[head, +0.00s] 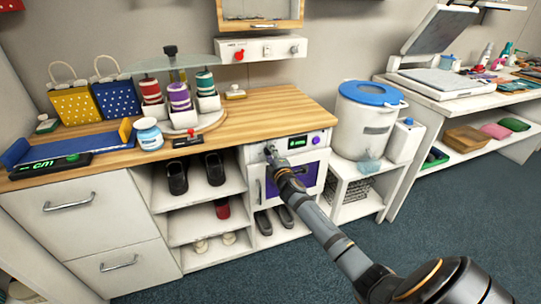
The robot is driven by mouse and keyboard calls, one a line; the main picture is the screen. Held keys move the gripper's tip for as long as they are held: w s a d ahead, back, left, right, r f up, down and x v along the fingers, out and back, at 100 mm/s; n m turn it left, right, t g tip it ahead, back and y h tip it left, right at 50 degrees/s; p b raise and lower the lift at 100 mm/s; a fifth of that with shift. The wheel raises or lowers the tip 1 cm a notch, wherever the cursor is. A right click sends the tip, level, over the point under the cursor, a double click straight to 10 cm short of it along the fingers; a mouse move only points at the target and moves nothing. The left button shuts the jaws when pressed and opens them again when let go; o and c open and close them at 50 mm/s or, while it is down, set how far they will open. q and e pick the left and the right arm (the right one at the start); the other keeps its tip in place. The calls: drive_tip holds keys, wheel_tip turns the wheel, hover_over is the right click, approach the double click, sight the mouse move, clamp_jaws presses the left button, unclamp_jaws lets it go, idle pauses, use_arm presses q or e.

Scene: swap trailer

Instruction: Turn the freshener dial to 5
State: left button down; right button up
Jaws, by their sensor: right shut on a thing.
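The freshener (308,157) is a white front-panelled unit under the right end of the wooden counter, with a purple-framed door. Its panel has a small green display (297,142), too small to read, and a round purple button (316,140) on the right. My right gripper (270,152) reaches the left end of this panel and is shut on the freshener dial there. The gripper covers the dial, so its pointer and marks are hidden. My left gripper is not in view.
The wooden counter (255,115) carries bags, spools and a jar (148,133). Shoes stand on open shelves left of the freshener. A white bin with a blue lid (370,93) stands to the right. A wall panel with a red knob (239,55) hangs above. Carpet is clear in front.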

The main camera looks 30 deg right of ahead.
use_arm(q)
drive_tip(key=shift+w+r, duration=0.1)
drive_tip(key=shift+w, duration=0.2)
use_arm(e)
drive_tip(key=shift+f+m, duration=0.1)
drive_tip(key=shift+m, duration=0.5)
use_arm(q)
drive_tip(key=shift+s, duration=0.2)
use_arm(e)
drive_tip(key=o, duration=1.2)
drive_tip(key=shift+c, duration=0.2)
drive_tip(key=v, duration=1.2)
drive_tip(key=shift+d, duration=0.1)
